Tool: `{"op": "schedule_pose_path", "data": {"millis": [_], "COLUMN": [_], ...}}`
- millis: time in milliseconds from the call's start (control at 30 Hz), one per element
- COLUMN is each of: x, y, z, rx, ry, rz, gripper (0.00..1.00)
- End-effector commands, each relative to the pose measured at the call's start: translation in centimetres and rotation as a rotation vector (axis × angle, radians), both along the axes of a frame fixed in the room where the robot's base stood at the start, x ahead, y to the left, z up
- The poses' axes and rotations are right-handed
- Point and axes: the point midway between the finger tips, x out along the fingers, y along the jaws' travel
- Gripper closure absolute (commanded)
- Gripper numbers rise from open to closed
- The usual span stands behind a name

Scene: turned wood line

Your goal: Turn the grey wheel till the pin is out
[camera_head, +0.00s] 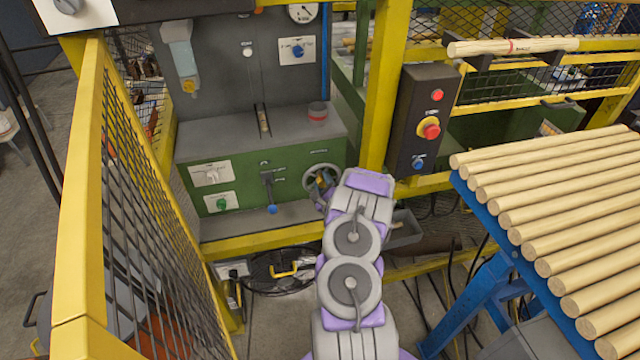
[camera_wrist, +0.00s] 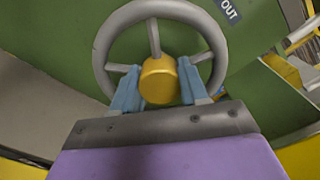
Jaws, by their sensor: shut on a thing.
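The grey wheel (camera_head: 320,166) is on the front of the green machine (camera_head: 230,175), at its right end. In the wrist view the wheel (camera_wrist: 104,48) fills the upper middle, with thin spokes and a yellow hub (camera_wrist: 160,80). My gripper (camera_wrist: 158,88) has its two blue fingers inside the rim, one on each side of the hub, and is shut on the wheel at the hub. In the head view my gripper (camera_head: 322,188) is partly hidden by my arm. A label reading OUT (camera_wrist: 230,10) is above right of the wheel. I cannot make out the pin.
A control box (camera_head: 422,118) with red buttons stands to the right. A blue rack (camera_head: 485,205) of wooden rods is at far right. A yellow mesh fence (camera_head: 92,190) runs along the left.

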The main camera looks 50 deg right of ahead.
Motion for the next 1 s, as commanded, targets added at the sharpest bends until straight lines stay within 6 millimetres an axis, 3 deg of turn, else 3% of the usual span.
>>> {"op": "schedule_pose_path", "data": {"millis": [667, 700, 933, 1000], "x": [-0.56, -0.55, -0.44, -0.42], "y": [-0.04, -0.02, 0.02, 0.08], "z": [-0.76, -0.75, -0.44, -0.35], "rx": [0.058, 0.058, 0.054, 0.052], "ry": [-0.016, -0.016, -0.021, -0.022], "rz": [-0.007, -0.007, -0.003, -0.002], "gripper": [1.0, 0.53, 0.31, 0.31]}}
